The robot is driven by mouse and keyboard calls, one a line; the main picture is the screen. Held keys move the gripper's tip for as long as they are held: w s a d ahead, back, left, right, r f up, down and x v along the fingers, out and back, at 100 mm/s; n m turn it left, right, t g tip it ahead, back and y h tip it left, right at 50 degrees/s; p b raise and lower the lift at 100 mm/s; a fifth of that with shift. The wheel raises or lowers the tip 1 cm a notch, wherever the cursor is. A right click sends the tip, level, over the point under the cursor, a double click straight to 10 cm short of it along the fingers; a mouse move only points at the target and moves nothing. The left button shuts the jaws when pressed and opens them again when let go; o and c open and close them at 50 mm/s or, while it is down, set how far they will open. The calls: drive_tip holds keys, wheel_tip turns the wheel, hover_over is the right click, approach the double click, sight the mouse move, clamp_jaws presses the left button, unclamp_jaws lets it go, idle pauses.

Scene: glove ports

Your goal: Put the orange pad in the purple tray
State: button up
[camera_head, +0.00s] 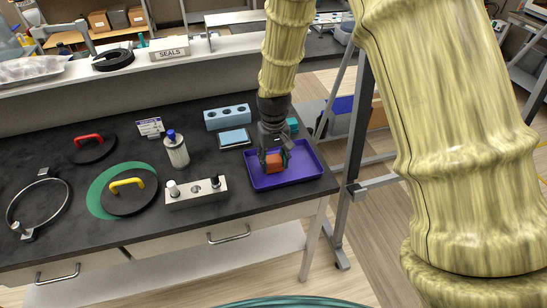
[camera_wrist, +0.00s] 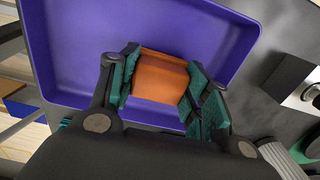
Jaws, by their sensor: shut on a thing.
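The orange pad (camera_head: 274,163) is between the fingers of my gripper (camera_head: 275,158), over the purple tray (camera_head: 305,172) on the dark bench. In the wrist view, the orange pad (camera_wrist: 160,78) is held between the two green-padded fingers of my gripper (camera_wrist: 162,88). The purple tray (camera_wrist: 110,22) spreads around and behind the pad in that view. I cannot tell whether the pad touches the tray floor. The near part of the tray is hidden by my gripper in the wrist view.
A teal block (camera_head: 292,125) sits behind the tray. The bench's right edge is close to the tray.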

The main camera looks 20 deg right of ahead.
sight(273, 159)
drive_tip(key=shift+f, duration=0.1)
drive_tip(key=o, duration=1)
drive_tip(key=shift+r+b, duration=1.6)
drive_tip(key=shift+r, duration=4.5)
